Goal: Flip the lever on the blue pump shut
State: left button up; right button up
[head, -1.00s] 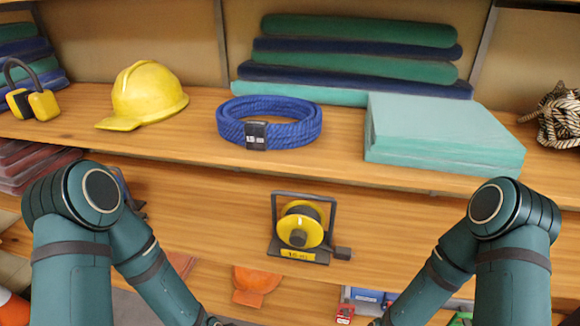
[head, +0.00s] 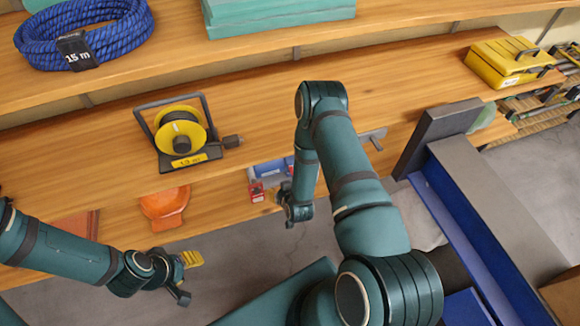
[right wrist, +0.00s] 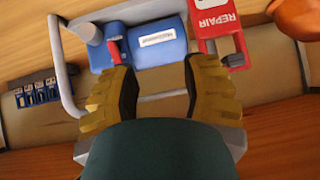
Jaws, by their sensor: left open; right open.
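The blue pump (right wrist: 160,40) is near the top middle of the right wrist view, inside a grey tube frame. A red lever (right wrist: 116,45) stands at its left end; I cannot tell its setting. A red REPAIR tag (right wrist: 217,28) is to its right. In the head view the pump (head: 268,173) is small, on the lower shelf, partly behind my right arm. My right gripper (right wrist: 162,88) is open, its fingers apart just below the pump body, left finger near the lever's lower end. My left gripper (head: 188,278) is open and empty, low at left.
A yellow cable reel (head: 180,138) stands on the middle shelf above. An orange item (head: 166,206) sits on the lower shelf left of the pump. A yellow toolbox (head: 508,62) is far right. A blue and grey beam structure (head: 465,215) stands right of my right arm.

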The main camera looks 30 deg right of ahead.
jog(key=s+d+f+n+t+h, duration=0.3)
jog(key=s+d+f+t, duration=0.1)
jog(key=d+f+t, duration=0.3)
jog(key=shift+t, duration=0.5)
jog(key=b+x, duration=0.1)
jog(key=x, duration=0.3)
jog(key=r+b+x, duration=0.1)
jog(key=x, duration=0.4)
jog(key=b+x, duration=0.1)
jog(key=x, duration=0.4)
jog(key=shift+w+r, duration=0.15)
jog(key=shift+c, duration=0.3)
